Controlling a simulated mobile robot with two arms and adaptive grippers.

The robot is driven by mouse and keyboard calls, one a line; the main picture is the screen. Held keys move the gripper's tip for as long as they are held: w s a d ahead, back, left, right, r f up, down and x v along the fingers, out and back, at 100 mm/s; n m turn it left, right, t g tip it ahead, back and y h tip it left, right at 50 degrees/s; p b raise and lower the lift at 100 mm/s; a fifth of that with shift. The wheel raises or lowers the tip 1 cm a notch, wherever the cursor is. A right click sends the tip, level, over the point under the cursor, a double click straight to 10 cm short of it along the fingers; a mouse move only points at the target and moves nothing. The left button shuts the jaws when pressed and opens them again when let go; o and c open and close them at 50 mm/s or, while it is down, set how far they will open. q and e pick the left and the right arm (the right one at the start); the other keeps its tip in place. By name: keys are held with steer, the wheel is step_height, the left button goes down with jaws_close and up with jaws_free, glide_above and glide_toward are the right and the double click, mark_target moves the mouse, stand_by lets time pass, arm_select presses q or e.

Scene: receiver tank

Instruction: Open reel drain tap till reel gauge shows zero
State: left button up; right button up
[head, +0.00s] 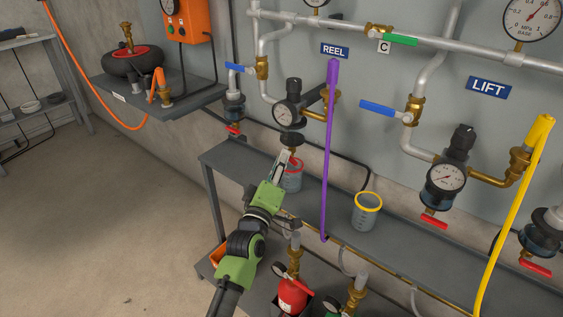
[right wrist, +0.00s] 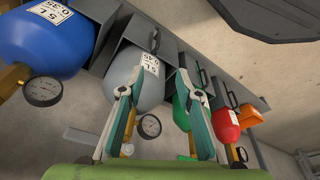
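Under the blue REEL sign (head: 335,50), the reel unit carries a round white-faced reel gauge (head: 284,115). Its needle is too small to read surely. The reel drain tap (head: 291,138) is below the unit, partly hidden by my left gripper. My left gripper (head: 287,157) points up just under the tap; whether it touches the tap, or how far its fingers are apart, I cannot tell. A clear cup with a red rim (head: 293,182) stands on the shelf behind the gripper. My right gripper (right wrist: 158,76) is open and empty, facing several cylinders in the right wrist view.
A purple hose (head: 328,150) hangs just right of the reel unit. A yellow-rimmed cup (head: 367,212) stands on the grey shelf (head: 410,240). The LIFT unit's gauge (head: 444,177) is further right. A red cylinder (head: 292,296) sits low. The floor at left is clear.

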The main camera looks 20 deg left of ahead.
arm_select(q)
jaws_close()
steer(key=shift+w+a+f+m+t+h+b, duration=0.1)
steer(key=shift+m+t+h+b, duration=0.35)
steer(key=shift+m, duration=1.15)
steer(key=shift+s+a+f+m+h+b, duration=0.1)
steer(key=shift+m+h+b, duration=0.45)
steer(key=shift+m+h, duration=0.75)
steer(key=shift+w+f+m+t+h+b, duration=0.1)
steer(key=shift+m+t+h+b, duration=0.3)
steer(key=shift+m, duration=1.5)
arm_select(e)
steer(key=v, duration=0.8)
steer(key=shift+w+r+t, duration=0.3)
steer(key=shift+d, duration=0.15)
